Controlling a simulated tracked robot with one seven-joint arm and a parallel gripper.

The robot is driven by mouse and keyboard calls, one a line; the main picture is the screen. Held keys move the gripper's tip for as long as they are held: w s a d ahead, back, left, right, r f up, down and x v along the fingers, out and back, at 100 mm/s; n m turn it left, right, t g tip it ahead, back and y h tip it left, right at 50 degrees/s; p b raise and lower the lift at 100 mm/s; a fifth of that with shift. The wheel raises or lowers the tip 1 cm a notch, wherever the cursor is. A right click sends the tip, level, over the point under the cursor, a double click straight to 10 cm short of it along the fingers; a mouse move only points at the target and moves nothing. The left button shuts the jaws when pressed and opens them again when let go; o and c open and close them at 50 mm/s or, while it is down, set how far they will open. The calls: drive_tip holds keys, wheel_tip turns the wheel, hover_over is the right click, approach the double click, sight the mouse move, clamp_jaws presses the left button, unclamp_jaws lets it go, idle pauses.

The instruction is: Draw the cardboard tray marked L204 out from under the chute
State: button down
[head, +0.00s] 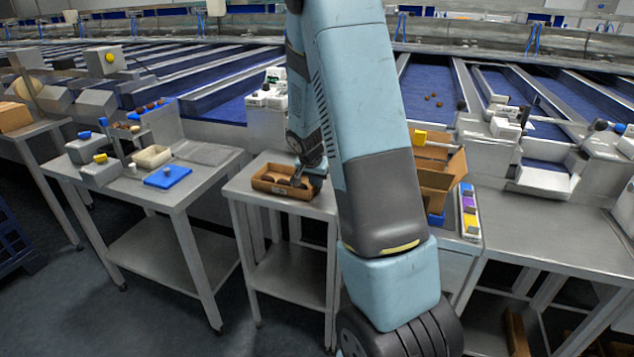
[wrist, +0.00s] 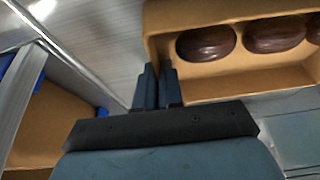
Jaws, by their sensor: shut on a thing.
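A shallow open cardboard tray (head: 268,194) lies on a small metal table in the head view, partly hidden by my arm. It also shows in the wrist view (wrist: 230,89), at the upper right, with 3 dark brown dates (wrist: 206,43) in a row inside. No L204 marking is readable. My gripper (wrist: 158,78) is shut on the tray's left wall in the wrist view, near a corner, one finger on each side. In the head view, my gripper (head: 305,177) is at the tray's right end, mostly hidden by my arm. I cannot make out a chute above the tray.
A taller open cardboard box (head: 440,172) stands right of my arm, near a strip of coloured blocks (head: 469,212). A metal table (head: 205,190) at left holds a blue pad (head: 168,176) and small devices. Bare tabletop lies in front of the tray.

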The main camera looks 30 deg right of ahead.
drive_tip(key=shift+s+a, duration=0.2)
drive_tip(key=shift+a, duration=0.3)
drive_tip(key=c, duration=1.2)
unclamp_jaws()
drive_tip(key=shift+d, duration=0.1)
drive_tip(key=shift+r, duration=0.1)
drive_tip(key=v, duration=1.3)
drive_tip(key=shift+s+r, duration=0.1)
drive_tip(key=shift+r, duration=0.1)
drive_tip(key=shift+a+r, duration=0.1)
drive_tip(key=shift+a, duration=0.15)
drive_tip(key=s+a+r+n+t+y, duration=0.1)
drive_tip(key=s+a+r+n, duration=0.2)
drive_tip(key=s, duration=0.6)
drive_tip(key=s+a+r+n+y, duration=0.1)
drive_tip(key=s+a+r+n, duration=0.2)
drive_tip(key=s+r, duration=0.4)
drive_tip(key=s+a+r+n+t+y, duration=0.1)
drive_tip(key=s+a+r+n, duration=0.2)
drive_tip(key=s, duration=0.9)
drive_tip(key=shift+s+a+r+n+t, duration=0.15)
drive_tip(key=shift+a+r+n+t, duration=0.15)
drive_tip(key=shift+a+r, duration=0.65)
